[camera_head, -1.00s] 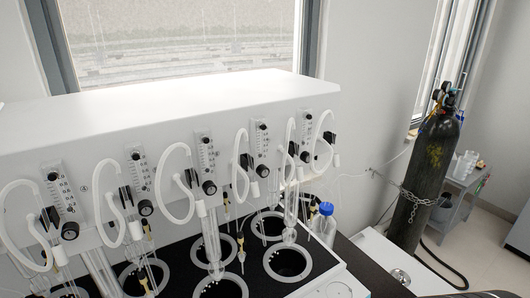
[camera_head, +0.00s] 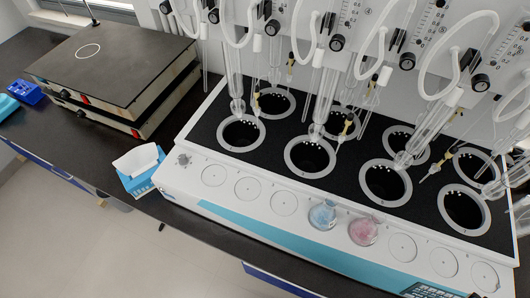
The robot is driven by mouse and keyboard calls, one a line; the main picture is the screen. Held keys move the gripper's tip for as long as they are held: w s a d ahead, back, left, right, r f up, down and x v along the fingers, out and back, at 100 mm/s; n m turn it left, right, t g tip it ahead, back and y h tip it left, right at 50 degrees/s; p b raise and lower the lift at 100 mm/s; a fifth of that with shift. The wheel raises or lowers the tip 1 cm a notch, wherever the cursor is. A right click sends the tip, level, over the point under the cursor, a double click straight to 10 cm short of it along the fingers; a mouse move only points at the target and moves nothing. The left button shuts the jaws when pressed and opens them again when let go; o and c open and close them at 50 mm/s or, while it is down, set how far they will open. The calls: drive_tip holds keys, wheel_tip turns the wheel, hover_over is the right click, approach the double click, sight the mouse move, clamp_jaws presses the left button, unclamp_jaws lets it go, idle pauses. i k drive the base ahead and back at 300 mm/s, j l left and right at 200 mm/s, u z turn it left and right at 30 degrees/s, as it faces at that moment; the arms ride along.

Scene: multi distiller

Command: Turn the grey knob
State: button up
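A small grey metallic knob-like part (camera_head: 184,159) sits on the left front corner of the multi distiller's white top (camera_head: 228,207). It is small in the picture, so its turned position cannot be told. Several dark round knobs, such as one at a flowmeter (camera_head: 273,27), are on the white back panel. My gripper is not in view, and nothing is seen touching the grey part.
A tissue box (camera_head: 139,180) stands just left of the distiller. A black-topped hot plate (camera_head: 105,62) is at the back left. Flasks with blue (camera_head: 323,214) and pink (camera_head: 364,230) liquid stand on the front strip. Glass tubes rise above the wells. The floor (camera_head: 70,235) is clear.

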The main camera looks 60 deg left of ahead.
sight(182, 158)
drive_tip(key=u, duration=2.85)
